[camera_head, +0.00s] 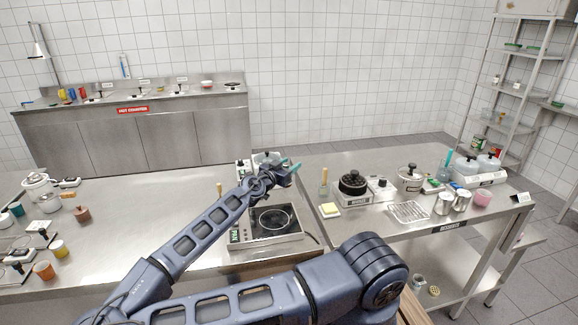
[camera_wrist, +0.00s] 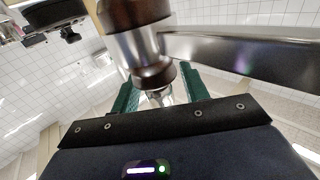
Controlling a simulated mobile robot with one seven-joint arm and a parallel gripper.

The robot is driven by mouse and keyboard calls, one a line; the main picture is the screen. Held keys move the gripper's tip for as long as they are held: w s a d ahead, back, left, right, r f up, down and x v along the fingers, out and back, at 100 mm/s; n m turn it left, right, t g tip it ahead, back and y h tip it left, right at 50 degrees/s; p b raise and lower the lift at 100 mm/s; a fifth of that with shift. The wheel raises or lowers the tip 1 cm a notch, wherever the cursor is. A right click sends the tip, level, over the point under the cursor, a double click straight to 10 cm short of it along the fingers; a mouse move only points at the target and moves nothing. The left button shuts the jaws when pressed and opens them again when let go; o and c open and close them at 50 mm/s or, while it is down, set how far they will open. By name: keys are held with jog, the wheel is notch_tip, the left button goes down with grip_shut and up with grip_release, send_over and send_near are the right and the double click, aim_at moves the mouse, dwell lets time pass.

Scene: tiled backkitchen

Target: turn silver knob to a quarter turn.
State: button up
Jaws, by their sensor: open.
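My gripper (camera_head: 289,167) is at the far edge of the left steel counter in the head view, its teal fingers beside a grey lidded pot (camera_head: 266,156). In the wrist view my gripper (camera_wrist: 160,96) is open, with green fingers apart. A small silver piece (camera_wrist: 160,99) shows between or beyond the fingers; I cannot tell whether it is the silver knob or whether it is touched. A brown and silver cylindrical part (camera_wrist: 137,47) stands very close to the camera and hides part of the view. A white unit with dark knobs (camera_head: 243,167) stands left of my gripper.
A cooker unit with a round pan (camera_head: 272,221) sits under my arm. A metal bar (camera_wrist: 245,55) crosses the right of the wrist view. The right table holds a black-topped burner (camera_head: 353,184), a lidded pot (camera_head: 411,178) and a wire rack (camera_head: 408,211). The left counter's middle is clear.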

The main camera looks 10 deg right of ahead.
grip_shut()
jog(key=shift+m+g+h, duration=0.3)
jog(key=shift+g, duration=0.1)
jog(key=shift+s+d+m+g+h, duration=0.15)
jog(key=shift+m+g+h, duration=0.9)
jog(key=shift+g, duration=0.55)
grip_release()
